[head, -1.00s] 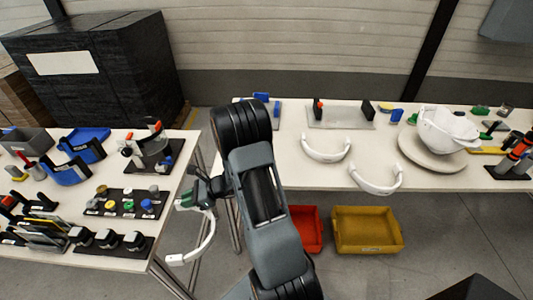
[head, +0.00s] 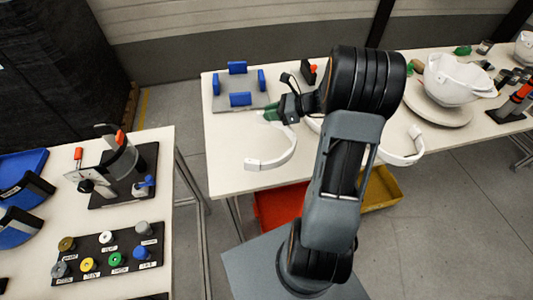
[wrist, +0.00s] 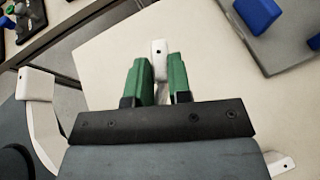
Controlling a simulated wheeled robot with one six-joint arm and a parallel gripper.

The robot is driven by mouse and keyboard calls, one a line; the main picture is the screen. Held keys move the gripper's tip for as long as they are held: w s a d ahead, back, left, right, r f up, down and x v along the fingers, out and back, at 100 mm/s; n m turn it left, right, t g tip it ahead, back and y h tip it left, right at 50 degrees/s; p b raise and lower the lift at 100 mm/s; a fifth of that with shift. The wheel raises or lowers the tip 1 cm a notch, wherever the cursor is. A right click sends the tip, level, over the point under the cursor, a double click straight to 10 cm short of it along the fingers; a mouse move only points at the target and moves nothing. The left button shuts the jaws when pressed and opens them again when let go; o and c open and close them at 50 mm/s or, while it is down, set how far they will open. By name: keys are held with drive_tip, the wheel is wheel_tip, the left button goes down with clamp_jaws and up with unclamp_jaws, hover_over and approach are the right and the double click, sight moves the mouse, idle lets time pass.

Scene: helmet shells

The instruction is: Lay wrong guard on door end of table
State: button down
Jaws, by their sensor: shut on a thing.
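My gripper (head: 270,114), with green fingers in the wrist view (wrist: 158,82), is shut on one end of a white curved guard (head: 283,158). In the wrist view the gripped end (wrist: 158,48) sticks out between the fingers, and the free end (wrist: 36,86) shows at the left. The guard hangs over the left end of the long table (head: 229,181); the gap below it cannot be judged. A second white guard (head: 410,154) lies at the table's front edge, partly behind my arm. A white piece beside my arm (head: 314,124) is mostly hidden.
A grey plate with blue blocks (head: 238,90) stands behind my gripper. A white helmet shell (head: 455,80) sits on a round stand at the right. A red bin (head: 281,205) and a yellow bin (head: 383,188) are under the table. The front left table corner looks clear.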

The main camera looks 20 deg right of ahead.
drive_tip(key=b+v, duration=0.3)
drive_tip(key=v, duration=0.5)
drive_tip(key=w+a+f, duration=0.2)
drive_tip(key=w, duration=0.1)
drive_tip(key=w+a+f, duration=0.2)
drive_tip(key=w+f, duration=0.1)
drive_tip(key=w+a+f, duration=0.2)
drive_tip(key=w+f, duration=0.1)
drive_tip(key=shift+w+a+f, duration=0.25)
drive_tip(key=shift+w+a, duration=0.1)
drive_tip(key=shift+w+a+f, duration=0.2)
drive_tip(key=shift+f, duration=0.2)
drive_tip(key=shift+w+f, duration=0.15)
drive_tip(key=shift+f, duration=1.5)
drive_tip(key=c, duration=1.1)
unclamp_jaws()
drive_tip(key=shift+f, duration=0.1)
drive_tip(key=shift+o, duration=0.2)
